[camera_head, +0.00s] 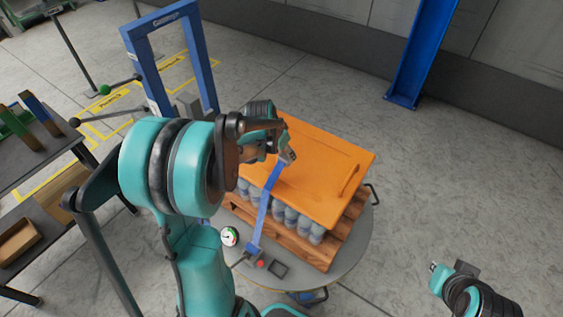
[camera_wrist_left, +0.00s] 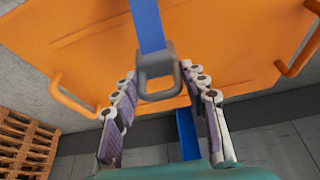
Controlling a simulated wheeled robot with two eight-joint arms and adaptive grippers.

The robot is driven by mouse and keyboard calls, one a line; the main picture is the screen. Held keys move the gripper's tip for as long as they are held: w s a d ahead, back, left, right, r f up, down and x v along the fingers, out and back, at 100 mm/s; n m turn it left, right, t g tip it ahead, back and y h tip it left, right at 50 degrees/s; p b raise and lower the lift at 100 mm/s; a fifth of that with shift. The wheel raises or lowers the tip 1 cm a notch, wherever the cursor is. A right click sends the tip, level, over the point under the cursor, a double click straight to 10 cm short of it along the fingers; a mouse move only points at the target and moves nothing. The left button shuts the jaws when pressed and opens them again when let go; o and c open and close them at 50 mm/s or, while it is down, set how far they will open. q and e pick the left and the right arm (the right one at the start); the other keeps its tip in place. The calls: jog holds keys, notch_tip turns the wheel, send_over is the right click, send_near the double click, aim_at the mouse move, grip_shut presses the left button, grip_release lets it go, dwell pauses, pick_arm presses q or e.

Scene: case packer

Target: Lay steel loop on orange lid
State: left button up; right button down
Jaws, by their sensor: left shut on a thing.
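The orange lid (camera_head: 322,165) is a flat panel on top of a stack of grey bottles, with a raised handle near its right side. My left gripper (camera_head: 285,154) is over the lid's left part, shut on the steel loop. In the left wrist view the grey steel loop (camera_wrist_left: 158,74) sits between the fingertips, with the lid (camera_wrist_left: 225,45) behind it. A blue strap (camera_head: 266,202) runs from the loop down past the lid's edge to a buckle near the table. Whether the loop touches the lid is unclear. My right gripper (camera_head: 438,268) is at the lower right, away from the stack.
The bottles (camera_head: 290,215) stand on a wooden pallet (camera_head: 325,245) on a round grey table (camera_head: 352,270). A dial gauge (camera_head: 230,236) is at its left. A blue frame (camera_head: 135,60) stands behind, and a shelf unit (camera_head: 50,215) is at the left.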

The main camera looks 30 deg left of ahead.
aim_at(279, 158)
pick_arm(q)
jog(key=shift+s+a+f, duration=0.25)
jog(key=shift+a+f, duration=0.15)
jog(key=shift+a, duration=0.25)
jog(key=shift+f+b, duration=0.8)
jog(key=shift+f, duration=1.2)
jog(key=shift+f, duration=0.1)
jog(key=o, duration=1.4)
jog(key=shift+c, duration=0.2)
